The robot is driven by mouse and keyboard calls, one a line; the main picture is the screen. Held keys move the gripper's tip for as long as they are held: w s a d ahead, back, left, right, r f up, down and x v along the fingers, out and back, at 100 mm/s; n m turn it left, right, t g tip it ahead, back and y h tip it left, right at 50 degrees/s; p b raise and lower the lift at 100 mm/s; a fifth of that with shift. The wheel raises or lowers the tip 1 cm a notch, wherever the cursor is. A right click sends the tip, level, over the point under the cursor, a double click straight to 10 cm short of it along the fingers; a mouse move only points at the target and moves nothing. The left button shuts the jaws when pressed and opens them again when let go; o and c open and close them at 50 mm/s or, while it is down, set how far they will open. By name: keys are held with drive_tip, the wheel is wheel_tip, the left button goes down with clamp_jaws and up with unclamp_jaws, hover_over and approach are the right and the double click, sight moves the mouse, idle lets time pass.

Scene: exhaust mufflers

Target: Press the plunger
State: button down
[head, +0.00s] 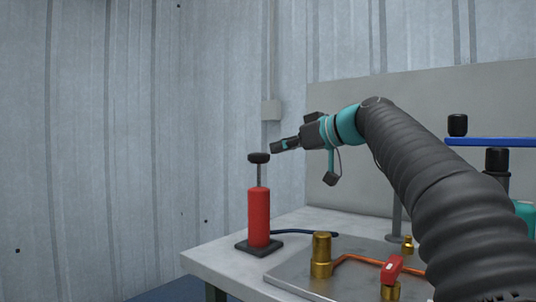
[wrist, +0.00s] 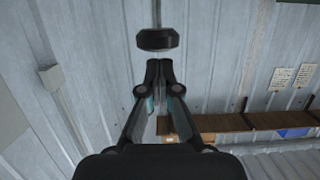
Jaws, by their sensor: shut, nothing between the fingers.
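The plunger is a black knob (head: 259,157) on a thin grey rod above a red cylinder (head: 259,218) with a dark square base. It stands upright near the left end of the table, with its rod extended. In the wrist view the black knob (wrist: 157,39) shows just beyond my fingertips, at the top middle. My gripper (head: 275,147) is shut and empty, pointing left, slightly above and right of the knob in the head view. A small gap seems to lie between them; contact is not visible. The gripper also shows in the wrist view (wrist: 159,68).
A metal plate (head: 290,279) on the table (head: 215,264) carries brass fittings (head: 321,255), an orange pipe and a red valve handle (head: 393,268). A dark hose (head: 305,233) runs right from the cylinder's base. A blue bar (head: 490,142) stands at right. Space left of the plunger is clear.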

drive_tip(key=v, duration=0.5)
drive_tip(key=shift+s+d+r, duration=0.1)
idle(0.8)
wheel_tip(320, 180, up, 5)
drive_tip(key=p, duration=0.3)
drive_tip(key=shift+d+r, duration=0.1)
drive_tip(key=shift+r, duration=0.05)
drive_tip(key=shift+w, duration=0.25)
drive_tip(key=p, duration=0.2)
hover_over(259, 158)
drive_tip(key=w+d, duration=0.2)
drive_tip(key=shift+s+a+f, duration=0.15)
drive_tip(key=shift+f, duration=0.4)
drive_tip(key=shift+s+a+f, duration=0.1)
drive_tip(key=shift+f, duration=0.5)
wheel_tip(259, 158, down, 2)
drive_tip(key=shift+f+b, duration=0.25)
drive_tip(key=shift+b, duration=0.45)
drive_tip(key=shift+f, duration=0.8)
